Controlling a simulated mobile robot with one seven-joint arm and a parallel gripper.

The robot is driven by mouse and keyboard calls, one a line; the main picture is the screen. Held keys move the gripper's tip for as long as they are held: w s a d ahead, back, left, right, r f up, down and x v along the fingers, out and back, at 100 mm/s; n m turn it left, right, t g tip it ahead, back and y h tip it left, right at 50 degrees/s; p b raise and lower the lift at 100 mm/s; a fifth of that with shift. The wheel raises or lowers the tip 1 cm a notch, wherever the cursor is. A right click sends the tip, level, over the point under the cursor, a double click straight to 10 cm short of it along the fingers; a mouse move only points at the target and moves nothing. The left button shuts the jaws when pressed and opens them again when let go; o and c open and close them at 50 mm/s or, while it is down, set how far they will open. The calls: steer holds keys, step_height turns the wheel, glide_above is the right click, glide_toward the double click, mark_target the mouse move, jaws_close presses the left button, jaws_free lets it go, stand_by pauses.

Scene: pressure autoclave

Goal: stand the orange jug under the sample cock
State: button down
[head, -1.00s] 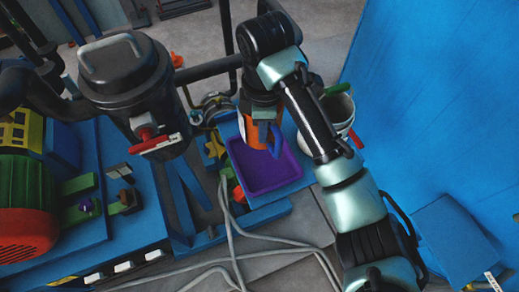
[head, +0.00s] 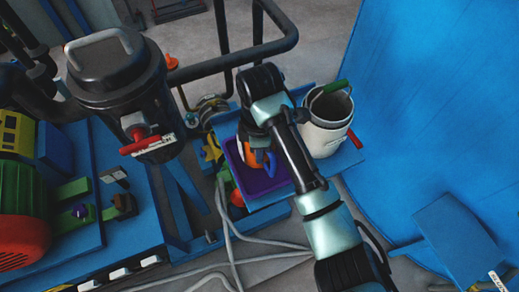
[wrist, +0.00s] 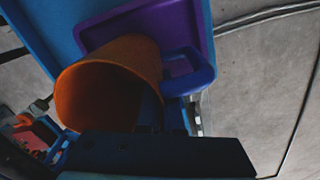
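The orange jug (head: 248,158) with a blue handle is directly below my gripper (head: 259,142), over the purple tray (head: 279,185). In the wrist view the jug (wrist: 128,55) shows its open mouth, with the blue handle (wrist: 190,78) on the right and the tray (wrist: 180,22) behind it. My gripper (wrist: 162,118) appears shut on the jug's near wall; its fingertips are mostly hidden in shadow. I cannot tell whether the jug's base touches the tray.
A white bucket (head: 325,138) with a green grip stands right of the tray on a blue platform. A black vessel (head: 118,75) with a red-handled valve (head: 146,143) stands left. Grey hoses (head: 228,228) run in front. A blue wall (head: 440,100) bounds the right.

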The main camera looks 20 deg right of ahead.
steer(key=shift+f, duration=0.25)
steer(key=c, duration=1.1)
jaws_free()
steer(key=shift+f+b, duration=0.1)
steer(key=shift+b, duration=0.55)
